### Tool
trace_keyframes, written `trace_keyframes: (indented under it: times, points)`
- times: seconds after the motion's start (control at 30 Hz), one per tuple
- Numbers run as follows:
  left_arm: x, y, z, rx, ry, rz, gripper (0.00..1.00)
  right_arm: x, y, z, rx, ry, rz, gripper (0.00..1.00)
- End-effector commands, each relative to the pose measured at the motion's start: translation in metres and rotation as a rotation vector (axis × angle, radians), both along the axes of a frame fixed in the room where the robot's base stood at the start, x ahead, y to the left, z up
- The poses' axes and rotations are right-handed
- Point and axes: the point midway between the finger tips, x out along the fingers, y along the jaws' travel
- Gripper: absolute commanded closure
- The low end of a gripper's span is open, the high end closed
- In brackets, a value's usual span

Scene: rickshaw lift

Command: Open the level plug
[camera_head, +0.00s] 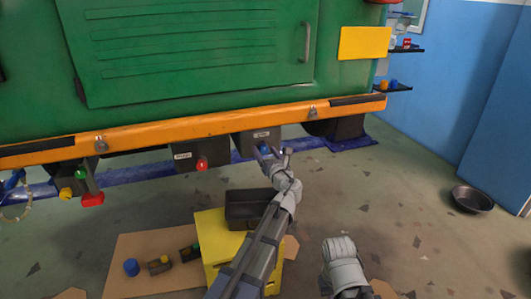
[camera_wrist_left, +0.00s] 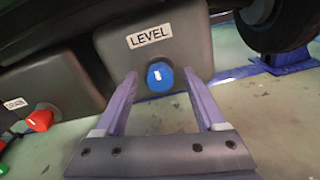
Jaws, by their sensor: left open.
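The level plug (camera_wrist_left: 160,76) is a round blue cap with a white mark, set in the front of a dark grey box (camera_wrist_left: 185,60) labelled LEVEL. The same box (camera_head: 257,136) hangs under the green vehicle in the head view, where the blue plug (camera_head: 264,149) is partly hidden by my gripper. My left gripper (camera_head: 275,155) is open, its fingers on either side of the plug in the wrist view (camera_wrist_left: 160,82). I cannot tell whether they touch it. A grey part of my right arm shows at the bottom, but its gripper is not visible.
A box with a red plug (camera_head: 201,164) hangs to the left. A black tray (camera_head: 248,209) sits on a yellow stand (camera_head: 210,235). Cardboard (camera_head: 125,255) with loose parts lies left of it. A dark pan (camera_head: 472,199) stands at right on otherwise open floor.

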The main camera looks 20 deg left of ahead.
Motion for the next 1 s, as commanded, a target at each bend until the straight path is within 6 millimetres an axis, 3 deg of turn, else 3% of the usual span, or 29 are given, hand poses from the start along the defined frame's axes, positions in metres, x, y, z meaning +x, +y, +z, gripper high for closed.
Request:
trace_keyframes:
  times: [0.23,0.87,1.0]
  points:
    - [0.0002,0.0001,0.0,0.0,0.0,0.0,0.29,0.0,0.0,0.0,0.0,0.0,0.0,1.0]
    - [0.0001,-0.0001,0.0,0.0,0.0,0.0,1.0,0.0,0.0,0.0,0.0,0.0,0.0,1.0]
    - [0.0001,-0.0001,0.0,0.0,0.0,0.0,1.0,0.0,0.0,0.0,0.0,0.0,0.0,1.0]
